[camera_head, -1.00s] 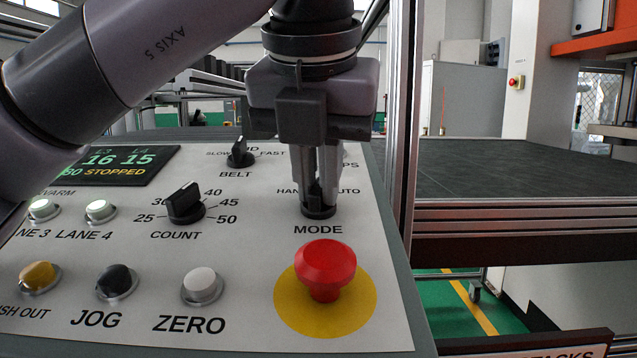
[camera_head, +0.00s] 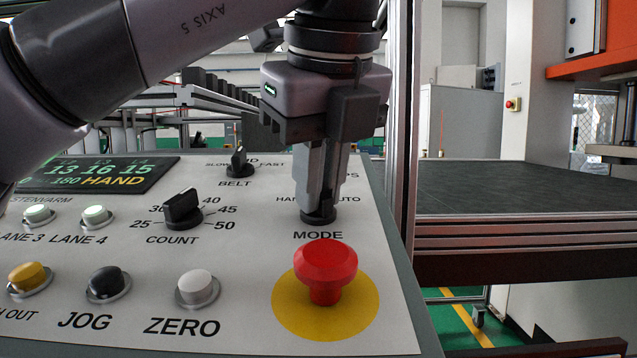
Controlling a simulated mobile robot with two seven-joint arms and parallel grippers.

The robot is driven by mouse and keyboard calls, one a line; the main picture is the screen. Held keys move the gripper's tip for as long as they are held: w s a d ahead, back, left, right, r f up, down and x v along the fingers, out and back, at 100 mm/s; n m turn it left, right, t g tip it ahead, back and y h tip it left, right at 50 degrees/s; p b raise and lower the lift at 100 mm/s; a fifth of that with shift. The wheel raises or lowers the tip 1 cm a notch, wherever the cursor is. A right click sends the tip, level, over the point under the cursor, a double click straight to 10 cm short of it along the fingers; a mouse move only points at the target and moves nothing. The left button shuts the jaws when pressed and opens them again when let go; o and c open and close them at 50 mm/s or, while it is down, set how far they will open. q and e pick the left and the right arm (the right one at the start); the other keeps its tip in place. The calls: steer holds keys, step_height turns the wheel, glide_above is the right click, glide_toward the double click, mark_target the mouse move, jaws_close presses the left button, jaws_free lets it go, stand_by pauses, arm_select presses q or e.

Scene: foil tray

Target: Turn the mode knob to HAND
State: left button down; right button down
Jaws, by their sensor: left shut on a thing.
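The mode knob (camera_head: 318,215) sits on the control panel (camera_head: 250,260) above the MODE label, with HAND marked at its left and AUTO at its right. My left gripper (camera_head: 319,202) points down and is shut on the mode knob. Its fingers hide most of the knob, so I cannot see the pointer directly. The display (camera_head: 100,174) at the panel's upper left reads HAND in yellow. My right gripper is not in view.
A red mushroom button (camera_head: 325,268) on a yellow disc stands just below the mode knob. The count knob (camera_head: 183,208) and belt knob (camera_head: 239,162) are to the left. A metal post (camera_head: 402,110) rises close on the right.

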arm_select(q)
steer(key=shift+n, duration=0.4)
steer(key=c, duration=1.2)
jaws_free()
steer(key=shift+o, duration=0.2)
steer(key=p+v, duration=0.1)
steer(key=v, duration=0.6)
steer(key=shift+p, duration=0.4)
steer(key=shift+r, duration=0.1)
